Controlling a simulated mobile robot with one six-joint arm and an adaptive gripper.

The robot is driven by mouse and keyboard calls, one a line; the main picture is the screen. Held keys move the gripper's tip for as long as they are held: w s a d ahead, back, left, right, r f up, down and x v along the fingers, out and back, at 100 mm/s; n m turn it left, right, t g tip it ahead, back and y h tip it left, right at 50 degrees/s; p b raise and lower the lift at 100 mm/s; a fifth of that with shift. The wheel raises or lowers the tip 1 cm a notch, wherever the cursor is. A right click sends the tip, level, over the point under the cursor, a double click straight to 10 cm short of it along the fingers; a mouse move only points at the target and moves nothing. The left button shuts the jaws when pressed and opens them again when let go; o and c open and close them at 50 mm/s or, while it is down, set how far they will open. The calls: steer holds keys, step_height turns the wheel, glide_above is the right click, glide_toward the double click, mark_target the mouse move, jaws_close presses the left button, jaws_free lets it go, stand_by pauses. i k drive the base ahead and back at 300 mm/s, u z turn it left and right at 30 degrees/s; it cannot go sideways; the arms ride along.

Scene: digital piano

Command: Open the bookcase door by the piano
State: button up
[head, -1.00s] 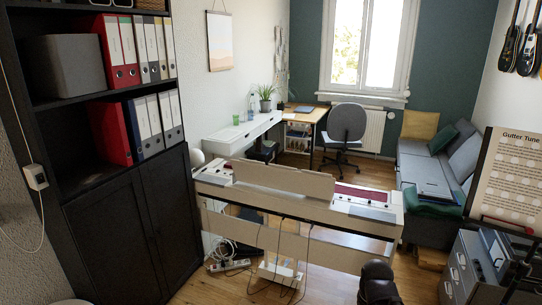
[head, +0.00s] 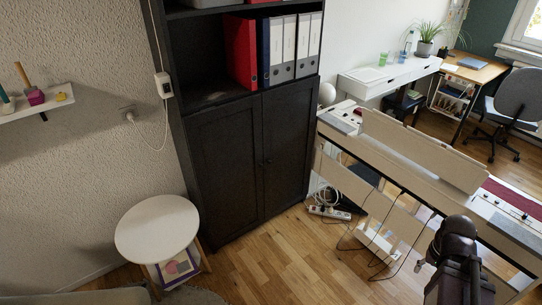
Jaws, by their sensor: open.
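The black bookcase (head: 183,80) stands against the wall in the middle of the head view. Its lower part has two dark panelled doors, a left door (head: 225,170) and a right door (head: 288,145). Both doors are shut, with small knobs near the seam between them. The white digital piano (head: 395,160) stands to the right of the bookcase, seen from behind. My dark arm (head: 455,260) shows at the bottom right, in front of the piano and apart from the doors. I cannot make out my gripper's fingers there.
A round white side table (head: 157,228) stands left of the bookcase, close to the left door. Cables and a power strip (head: 328,212) lie on the floor by the piano. The wooden floor (head: 285,255) before the doors is clear.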

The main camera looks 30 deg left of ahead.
mark_target(289, 111)
steer(key=u, duration=0.3)
steer(key=i, duration=1.3)
steer(key=u, duration=0.2)
